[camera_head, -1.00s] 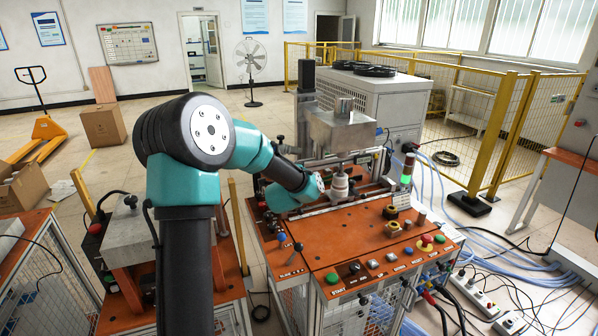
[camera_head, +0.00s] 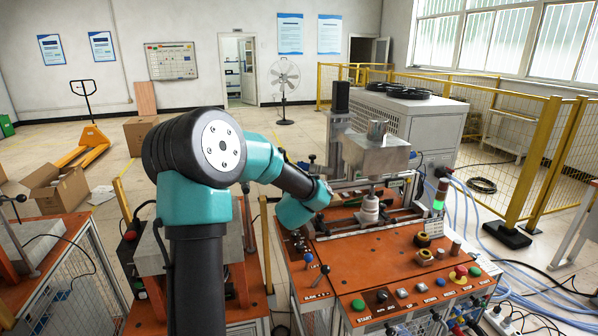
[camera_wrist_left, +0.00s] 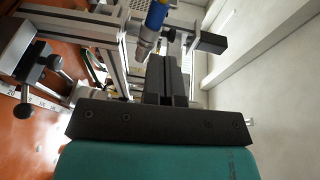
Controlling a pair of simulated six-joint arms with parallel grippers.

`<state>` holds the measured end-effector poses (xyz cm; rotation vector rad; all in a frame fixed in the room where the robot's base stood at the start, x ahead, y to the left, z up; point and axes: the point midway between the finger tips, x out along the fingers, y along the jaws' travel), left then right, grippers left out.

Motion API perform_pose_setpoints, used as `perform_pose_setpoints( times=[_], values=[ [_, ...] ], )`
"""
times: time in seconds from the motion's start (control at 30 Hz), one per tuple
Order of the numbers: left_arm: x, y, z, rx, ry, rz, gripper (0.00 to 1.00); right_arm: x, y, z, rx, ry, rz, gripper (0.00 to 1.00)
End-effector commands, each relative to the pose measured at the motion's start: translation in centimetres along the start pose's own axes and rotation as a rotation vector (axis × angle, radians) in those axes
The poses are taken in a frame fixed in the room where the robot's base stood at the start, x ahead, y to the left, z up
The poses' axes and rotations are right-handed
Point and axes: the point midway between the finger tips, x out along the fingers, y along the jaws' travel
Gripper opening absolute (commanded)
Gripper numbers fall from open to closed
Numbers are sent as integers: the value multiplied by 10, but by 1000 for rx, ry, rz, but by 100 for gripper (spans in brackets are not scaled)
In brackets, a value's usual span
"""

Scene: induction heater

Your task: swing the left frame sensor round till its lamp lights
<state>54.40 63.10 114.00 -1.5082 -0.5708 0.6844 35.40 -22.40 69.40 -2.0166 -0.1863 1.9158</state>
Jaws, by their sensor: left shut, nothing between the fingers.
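My left gripper (camera_wrist_left: 166,78) is shut and empty in the wrist view, its black fingers together. A cylinder with a blue body, a yellow band and a silver tip (camera_wrist_left: 146,42), which looks like a sensor, stands just beyond the fingertips. I see no clear gap or contact between them. A bracket arm with a black end (camera_wrist_left: 208,41) lies to its right. No lit lamp shows on the sensor. In the head view my left arm reaches the rear left of the orange-topped machine (camera_head: 400,283), and its wrist hides the gripper and the sensor. My right gripper is not in view.
A white stepped spindle (camera_head: 369,209) stands under a metal box (camera_head: 376,155) right of my wrist. The stack light (camera_head: 440,192) glows green. A black clamp handle (camera_wrist_left: 30,80) is left in the wrist view.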

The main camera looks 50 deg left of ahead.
Motion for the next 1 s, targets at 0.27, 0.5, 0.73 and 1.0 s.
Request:
perform_pose_setpoints(
  times=[0.27,0.5,0.73,1.0],
  values=[
    [4,0,-1,0,2,0,0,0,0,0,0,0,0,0],
    [31,1,-1,0,2,0,0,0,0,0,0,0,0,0],
    [69,1,-1,1,2,0,0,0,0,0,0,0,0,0],
    [110,1,-1,0,2,0,0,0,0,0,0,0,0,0]
  ],
)
